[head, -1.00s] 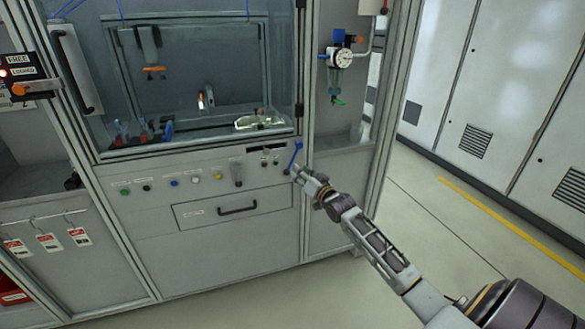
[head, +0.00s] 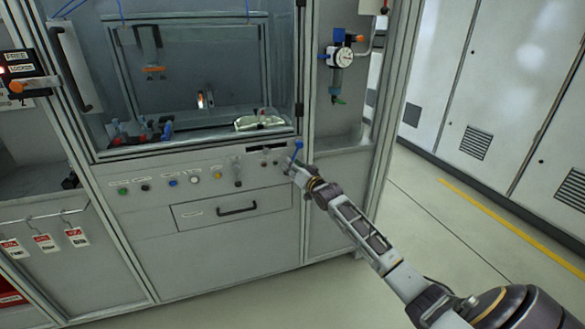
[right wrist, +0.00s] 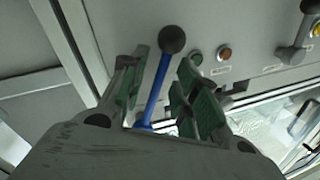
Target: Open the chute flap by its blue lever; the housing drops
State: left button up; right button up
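The blue lever (head: 297,152) stands on the front panel of the machine, below the right end of the window, tilted a little. In the right wrist view its blue shaft (right wrist: 157,85) with a dark ball knob (right wrist: 172,39) lies between my right gripper's green-padded fingers. My right gripper (head: 291,168) is open, at the lever's lower part, with gaps showing on both sides of the shaft. A pale, shiny part (head: 258,122), possibly the housing, lies behind the window at right. I cannot make out the chute flap. My left gripper is out of view.
Buttons (head: 195,180) and a black-handled drawer (head: 237,209) are left of the lever. A frame post (head: 307,120) rises close to it. A gauge (head: 340,57) hangs at upper right. The floor (head: 440,235) at right is clear.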

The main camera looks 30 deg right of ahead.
jog(key=shift+w, duration=0.25)
jog(key=shift+c, duration=0.4)
grip_shut()
